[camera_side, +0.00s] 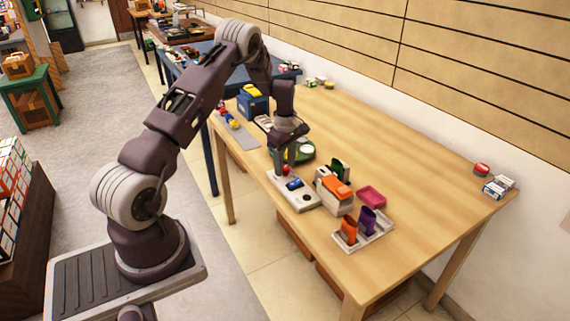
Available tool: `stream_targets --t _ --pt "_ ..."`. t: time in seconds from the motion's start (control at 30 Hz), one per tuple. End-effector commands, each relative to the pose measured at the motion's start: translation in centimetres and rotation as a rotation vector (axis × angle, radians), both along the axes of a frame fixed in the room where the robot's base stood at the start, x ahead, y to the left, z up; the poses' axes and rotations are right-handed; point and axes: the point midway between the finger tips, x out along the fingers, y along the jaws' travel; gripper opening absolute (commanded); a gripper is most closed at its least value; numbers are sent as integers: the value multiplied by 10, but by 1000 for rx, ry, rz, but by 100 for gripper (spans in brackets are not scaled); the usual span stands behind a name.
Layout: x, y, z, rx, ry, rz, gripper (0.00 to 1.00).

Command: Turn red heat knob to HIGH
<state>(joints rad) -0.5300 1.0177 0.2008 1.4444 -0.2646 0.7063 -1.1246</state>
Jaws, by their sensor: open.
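A small white device (304,203) with a dark blue display (294,184) and a dark round part lies near the table's left edge. A small red knob (285,168) shows at its far end, partly hidden by my gripper (284,163). My gripper points down right over the red knob and is open. The picture is too small to tell whether the fingers are around the knob or touch it, and no HIGH mark can be read.
Right of the device stand a white-and-orange block (336,190), a pink tray (371,196) and a white rack (362,241) with orange and purple pieces. The table's (430,190) right side is mostly clear.

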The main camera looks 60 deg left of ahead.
Motion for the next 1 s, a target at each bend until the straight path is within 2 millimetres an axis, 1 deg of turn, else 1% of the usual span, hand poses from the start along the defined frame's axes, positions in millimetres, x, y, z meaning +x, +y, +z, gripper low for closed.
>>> stream_targets --t 0.23,0.27,0.4,0.5,0.77,1.0 --pt "0 0 -2 0 -1 -1 49" --pt "0 0 -2 0 0 -1 45" --pt "0 0 -2 0 0 -1 17" --pt "0 0 -2 0 0 -1 0" --pt "0 0 -2 0 -1 -16 0" --pt "0 0 -2 0 -1 -125 0"
